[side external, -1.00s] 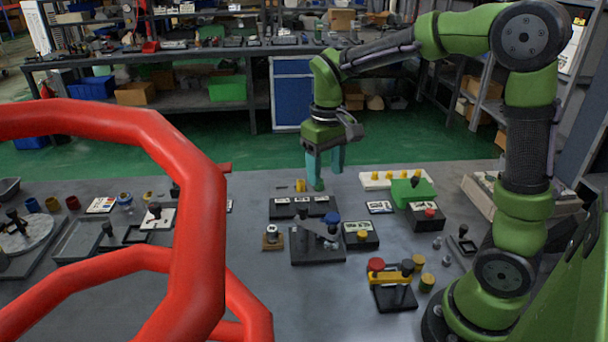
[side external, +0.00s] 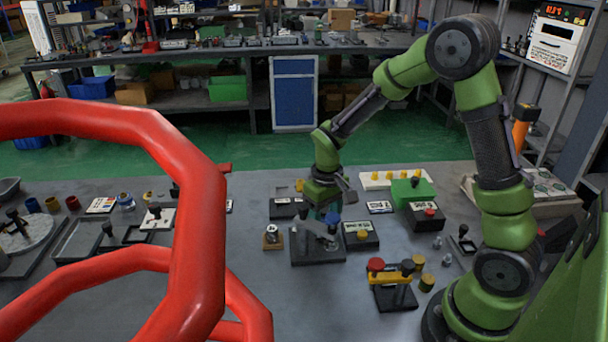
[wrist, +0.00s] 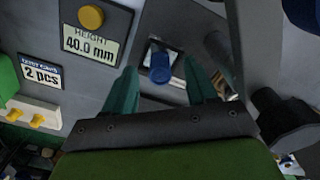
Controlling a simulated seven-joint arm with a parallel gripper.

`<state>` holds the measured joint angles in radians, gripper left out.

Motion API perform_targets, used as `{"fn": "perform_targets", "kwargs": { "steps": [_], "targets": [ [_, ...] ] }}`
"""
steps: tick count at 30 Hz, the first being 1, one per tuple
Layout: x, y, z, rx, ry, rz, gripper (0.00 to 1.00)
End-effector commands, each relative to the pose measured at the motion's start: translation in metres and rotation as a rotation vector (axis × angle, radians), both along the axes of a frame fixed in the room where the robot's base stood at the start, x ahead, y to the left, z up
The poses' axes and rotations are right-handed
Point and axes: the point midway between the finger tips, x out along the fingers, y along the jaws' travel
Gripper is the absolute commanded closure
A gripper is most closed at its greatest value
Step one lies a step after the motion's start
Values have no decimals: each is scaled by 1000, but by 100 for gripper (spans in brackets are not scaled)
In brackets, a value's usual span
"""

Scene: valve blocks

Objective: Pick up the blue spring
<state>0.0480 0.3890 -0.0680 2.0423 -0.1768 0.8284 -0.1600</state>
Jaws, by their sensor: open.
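The blue spring (side external: 333,217) is a small blue cylinder at a dark metal fixture (side external: 318,254) on the grey bench. In the wrist view the blue spring (wrist: 160,68) appears between my two teal fingers, with a visible gap on each side. My gripper (side external: 319,212) is open and points down just over the back of the fixture, close to the spring; in the wrist view its fingers (wrist: 161,72) flank the spring. The side view partly hides the fingertips, and I cannot tell their exact height relative to the spring.
A block with a yellow knob (side external: 361,235) stands just right of the fixture, and a small brown block (side external: 272,238) stands left. A green block (side external: 410,190) is behind right; a red-capped, yellow-barred fixture (side external: 393,284) is front right. Thick red tubing (side external: 200,230) blocks the left foreground.

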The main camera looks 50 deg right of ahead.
Motion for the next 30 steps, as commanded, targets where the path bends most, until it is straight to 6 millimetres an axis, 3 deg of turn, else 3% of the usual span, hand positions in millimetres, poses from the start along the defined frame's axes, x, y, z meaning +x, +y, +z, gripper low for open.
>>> {"fn": "perform_targets", "kwargs": {
  "steps": [7, 18, 30],
  "targets": [
    [0, 0, -1, 0, -1, 0, 44],
    [0, 0, -1, 0, -1, 0, 100],
    [1, 0, 6, -1, -3, 1, 100]
  ]
}}
